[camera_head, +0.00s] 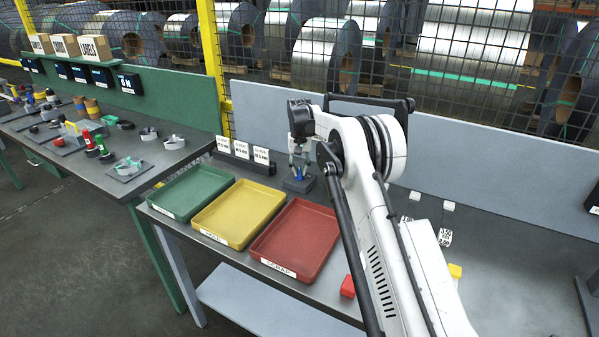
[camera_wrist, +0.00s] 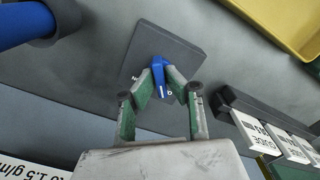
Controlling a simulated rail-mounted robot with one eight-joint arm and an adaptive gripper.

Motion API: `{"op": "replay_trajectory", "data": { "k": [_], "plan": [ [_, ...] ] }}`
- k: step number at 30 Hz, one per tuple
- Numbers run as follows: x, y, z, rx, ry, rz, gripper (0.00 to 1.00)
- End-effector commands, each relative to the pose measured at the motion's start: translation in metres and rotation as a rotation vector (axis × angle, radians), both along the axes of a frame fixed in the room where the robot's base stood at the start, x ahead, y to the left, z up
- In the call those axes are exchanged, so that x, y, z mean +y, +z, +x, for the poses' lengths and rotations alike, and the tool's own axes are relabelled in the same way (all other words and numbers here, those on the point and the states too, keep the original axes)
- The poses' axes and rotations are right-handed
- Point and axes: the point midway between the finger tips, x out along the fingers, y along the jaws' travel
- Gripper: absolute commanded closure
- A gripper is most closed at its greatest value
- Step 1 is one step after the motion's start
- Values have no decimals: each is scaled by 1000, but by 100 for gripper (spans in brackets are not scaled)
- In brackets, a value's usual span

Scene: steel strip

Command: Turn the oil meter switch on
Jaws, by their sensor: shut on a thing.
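The oil meter switch is a blue knob (camera_wrist: 160,88) with a white pointer line on a square grey base plate (camera_wrist: 184,46). White marks flank the knob on the plate. In the head view the blue knob (camera_head: 300,178) and its base (camera_head: 291,186) sit on the bench behind the red tray. My gripper (camera_wrist: 168,76) has its two green-and-grey fingers shut on the knob, one on each side. In the head view my gripper (camera_head: 299,167) reaches down to the switch from above. The fingers cover part of the knob.
Green (camera_head: 192,192), yellow (camera_head: 238,213) and red (camera_head: 296,240) trays stand in front and left. White cards in a dark holder (camera_head: 245,164) stand left of the switch; the holder also shows in the wrist view (camera_wrist: 228,104). A blue cylinder (camera_wrist: 22,26) shows at upper left there.

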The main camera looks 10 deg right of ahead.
Motion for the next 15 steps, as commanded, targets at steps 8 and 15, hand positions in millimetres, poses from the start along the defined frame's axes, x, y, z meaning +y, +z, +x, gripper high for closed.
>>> {"op": "replay_trajectory", "data": {
  "k": [8,15],
  "plan": [
    [0,-2,0,0,-210,0,100],
    [0,-2,0,-1,-438,0,100]
  ]
}}
